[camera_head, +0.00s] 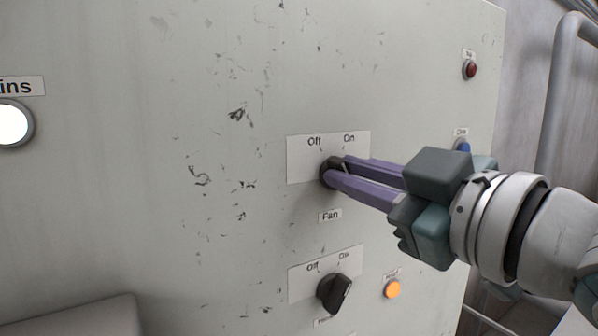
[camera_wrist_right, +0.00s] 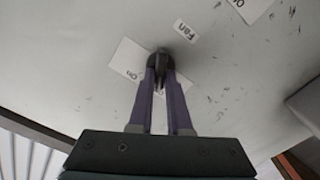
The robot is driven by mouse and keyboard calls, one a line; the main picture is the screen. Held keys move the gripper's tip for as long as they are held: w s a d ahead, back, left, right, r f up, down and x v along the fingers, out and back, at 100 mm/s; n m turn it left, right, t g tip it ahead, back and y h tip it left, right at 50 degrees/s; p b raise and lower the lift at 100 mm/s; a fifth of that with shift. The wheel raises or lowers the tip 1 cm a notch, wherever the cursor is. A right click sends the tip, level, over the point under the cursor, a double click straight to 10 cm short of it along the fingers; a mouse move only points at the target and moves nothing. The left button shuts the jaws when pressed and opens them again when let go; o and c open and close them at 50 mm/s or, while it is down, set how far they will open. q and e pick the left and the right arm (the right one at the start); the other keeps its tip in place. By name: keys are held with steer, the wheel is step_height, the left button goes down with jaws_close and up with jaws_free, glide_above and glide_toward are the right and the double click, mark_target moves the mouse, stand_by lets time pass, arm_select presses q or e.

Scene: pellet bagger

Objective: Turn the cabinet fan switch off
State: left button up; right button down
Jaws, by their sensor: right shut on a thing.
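The cabinet fan switch (camera_head: 327,172) is a black rotary knob on a white plate marked Off and On, with a Fan label below it, in the head view. My right gripper (camera_head: 335,173) comes in from the right with its purple fingers shut on the knob. The fingers hide part of the knob, and I cannot clearly tell which mark it points to. In the right wrist view the knob (camera_wrist_right: 161,62) sits between the fingertips (camera_wrist_right: 161,76). My left gripper is not in view.
A second black Off/On knob (camera_head: 334,293) sits below the fan switch, with an orange lamp (camera_head: 392,289) beside it. A red lamp (camera_head: 470,69) and a blue button (camera_head: 462,146) are near the cabinet's right edge. A white lamp (camera_head: 14,124) is at left. A pipe (camera_head: 558,95) stands at right.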

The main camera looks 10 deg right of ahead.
steer(key=c, duration=0.9)
jaws_free()
steer(key=shift+o, duration=0.2)
steer(key=b+v, duration=0.2)
steer(key=v, duration=0.8)
